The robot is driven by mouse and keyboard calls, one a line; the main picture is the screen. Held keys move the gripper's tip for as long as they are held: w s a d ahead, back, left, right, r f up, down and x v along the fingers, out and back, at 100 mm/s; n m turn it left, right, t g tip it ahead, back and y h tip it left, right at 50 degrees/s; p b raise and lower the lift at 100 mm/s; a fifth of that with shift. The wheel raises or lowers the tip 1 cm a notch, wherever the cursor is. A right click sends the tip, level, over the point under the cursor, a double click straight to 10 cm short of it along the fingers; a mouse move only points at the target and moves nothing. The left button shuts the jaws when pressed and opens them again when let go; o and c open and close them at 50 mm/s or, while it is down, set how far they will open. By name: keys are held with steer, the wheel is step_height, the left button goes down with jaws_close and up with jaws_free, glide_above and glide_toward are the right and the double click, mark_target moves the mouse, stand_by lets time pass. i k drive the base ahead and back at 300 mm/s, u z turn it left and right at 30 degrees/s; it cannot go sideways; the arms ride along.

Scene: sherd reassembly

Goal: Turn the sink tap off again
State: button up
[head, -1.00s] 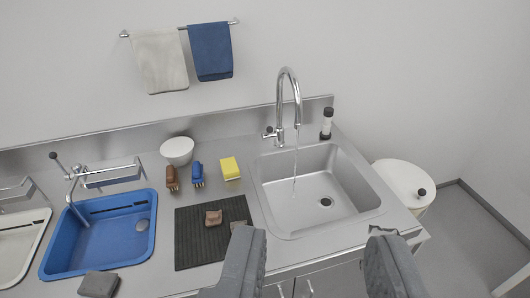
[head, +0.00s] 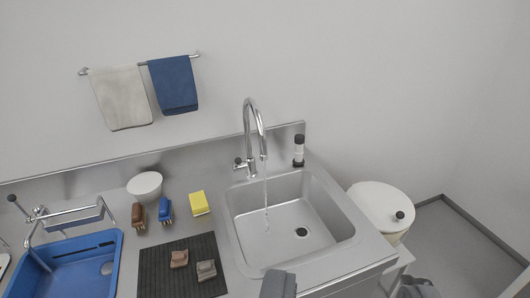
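The chrome sink tap (head: 252,130) stands at the back edge of the sink. A thin stream of water falls from its spout into the steel basin (head: 240,206). A small handle with a dark knob (head: 239,162) sticks out on the left of the tap's base.
Left of the sink are a yellow sponge (head: 199,204), blue and brown brushes, a white bowl (head: 145,186) and a dark mat (head: 155,268) with two sherds. A blue basin (head: 70,275) lies further left. A dark-capped bottle (head: 299,150) stands right of the tap. A white lidded bin (head: 380,203) is at right.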

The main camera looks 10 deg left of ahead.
mark_target(236, 167)
steer(key=u, duration=0.05)
steer(key=i, duration=1.3)
steer(key=u, duration=0.55)
